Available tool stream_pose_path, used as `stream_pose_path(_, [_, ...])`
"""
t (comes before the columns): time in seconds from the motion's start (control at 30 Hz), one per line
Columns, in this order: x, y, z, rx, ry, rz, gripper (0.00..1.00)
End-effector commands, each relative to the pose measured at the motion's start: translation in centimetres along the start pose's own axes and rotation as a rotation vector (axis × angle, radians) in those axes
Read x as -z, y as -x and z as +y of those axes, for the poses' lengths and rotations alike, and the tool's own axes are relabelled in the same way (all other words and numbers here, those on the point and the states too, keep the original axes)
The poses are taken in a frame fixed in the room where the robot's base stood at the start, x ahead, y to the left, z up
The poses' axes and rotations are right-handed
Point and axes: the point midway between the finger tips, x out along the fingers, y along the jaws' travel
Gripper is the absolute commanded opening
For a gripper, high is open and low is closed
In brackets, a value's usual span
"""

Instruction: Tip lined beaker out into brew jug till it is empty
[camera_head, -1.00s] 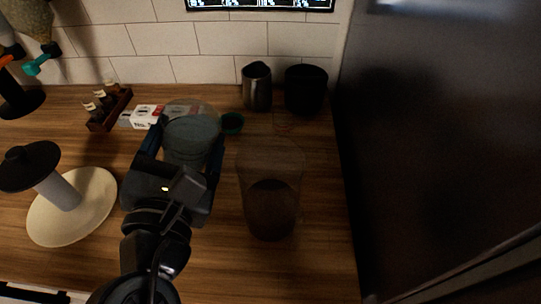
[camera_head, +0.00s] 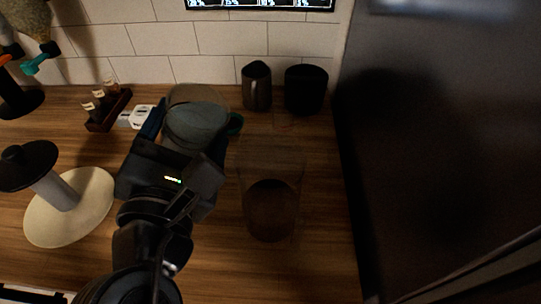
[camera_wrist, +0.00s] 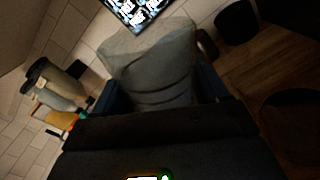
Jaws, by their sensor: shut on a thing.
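My gripper (camera_head: 186,135) is shut on the lined beaker (camera_head: 196,116), a clear vessel with a bluish-grey look, held in front of the back wall. In the wrist view the beaker (camera_wrist: 150,72) fills the space between the fingers, and dark lines show across its side. How much is inside cannot be told. The brew jug (camera_head: 271,205), a large clear vessel with dark contents low in it, stands on the counter to the right of my gripper. The beaker is to the upper left of the jug in the head view, apart from it.
A steel pitcher (camera_head: 256,88) and a black container (camera_head: 306,90) stand at the back wall. A rack of small bottles (camera_head: 108,110) is at the back left. A paper-towel-like stand on a cream disc (camera_head: 85,215) is at left. A dark panel (camera_head: 430,150) bounds the right.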

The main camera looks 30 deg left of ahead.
Motion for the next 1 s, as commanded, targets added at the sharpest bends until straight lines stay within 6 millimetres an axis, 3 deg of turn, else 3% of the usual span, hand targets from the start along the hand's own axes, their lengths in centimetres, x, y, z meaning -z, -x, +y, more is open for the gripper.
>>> stream_pose_path(1.0, [-1.2, 0.0, -0.5, 0.000, -0.136, -0.001, 0.44])
